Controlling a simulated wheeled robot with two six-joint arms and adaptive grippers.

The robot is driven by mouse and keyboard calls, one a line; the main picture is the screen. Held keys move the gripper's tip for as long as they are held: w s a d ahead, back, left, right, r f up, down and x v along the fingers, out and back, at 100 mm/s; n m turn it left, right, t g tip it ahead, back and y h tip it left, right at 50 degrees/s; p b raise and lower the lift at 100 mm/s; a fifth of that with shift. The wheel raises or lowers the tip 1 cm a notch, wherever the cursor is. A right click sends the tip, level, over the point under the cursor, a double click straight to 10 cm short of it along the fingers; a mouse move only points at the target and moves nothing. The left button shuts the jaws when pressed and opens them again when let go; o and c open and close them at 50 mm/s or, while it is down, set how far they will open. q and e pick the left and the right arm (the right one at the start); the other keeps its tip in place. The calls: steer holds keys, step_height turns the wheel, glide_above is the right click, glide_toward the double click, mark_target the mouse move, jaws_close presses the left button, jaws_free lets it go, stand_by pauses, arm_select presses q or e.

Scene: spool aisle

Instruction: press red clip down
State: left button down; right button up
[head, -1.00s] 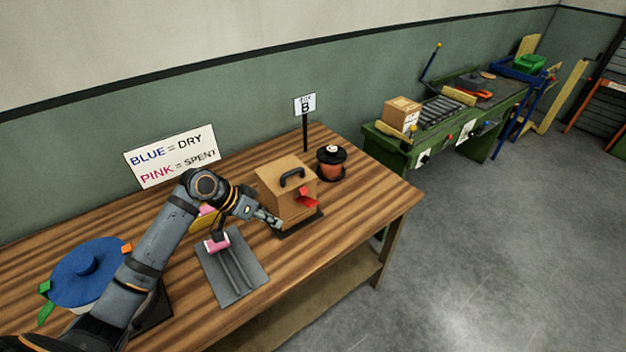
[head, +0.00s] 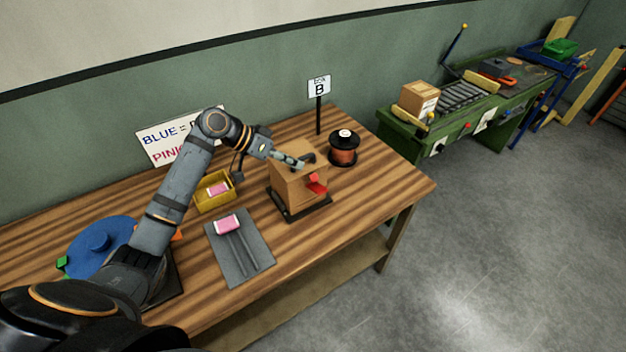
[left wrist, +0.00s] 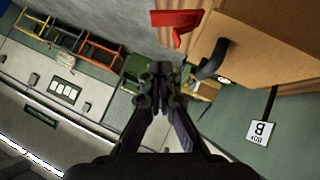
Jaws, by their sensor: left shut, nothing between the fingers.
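The red clip (head: 316,184) sticks out from the right-hand face of a brown box (head: 287,188) with a black handle (head: 306,157) on top. It also shows in the left wrist view as the red clip (left wrist: 178,20) at the top. My left gripper (head: 300,163) is above the box top, beside the handle. Its fingers (left wrist: 158,72) are shut and empty, apart from the clip in the left wrist view. The box stands upright on a dark base (head: 305,208). My right gripper is not in view.
A copper spool (head: 343,150) stands right of the box, before the BOX B sign (head: 319,88). A yellow tray (head: 232,200) holds a pink piece, and a grey mat (head: 258,262) bears another. A blue lid (head: 83,256) lies left. Bare wood lies in front.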

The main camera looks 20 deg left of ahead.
mark_target(324, 188)
arm_select(q)
steer(key=x, duration=0.3)
steer(key=p+x, duration=0.1)
steer(key=x, duration=0.1)
steer(key=shift+w+d+p, duration=0.15)
steer(key=shift+d+p, duration=0.15)
steer(key=shift+d, duration=0.15)
steer(key=f, duration=0.1)
steer(key=f+p, duration=0.1)
steer(key=s+d+f, duration=0.1)
steer(key=f, duration=0.1)
steer(key=shift+s, duration=0.1)
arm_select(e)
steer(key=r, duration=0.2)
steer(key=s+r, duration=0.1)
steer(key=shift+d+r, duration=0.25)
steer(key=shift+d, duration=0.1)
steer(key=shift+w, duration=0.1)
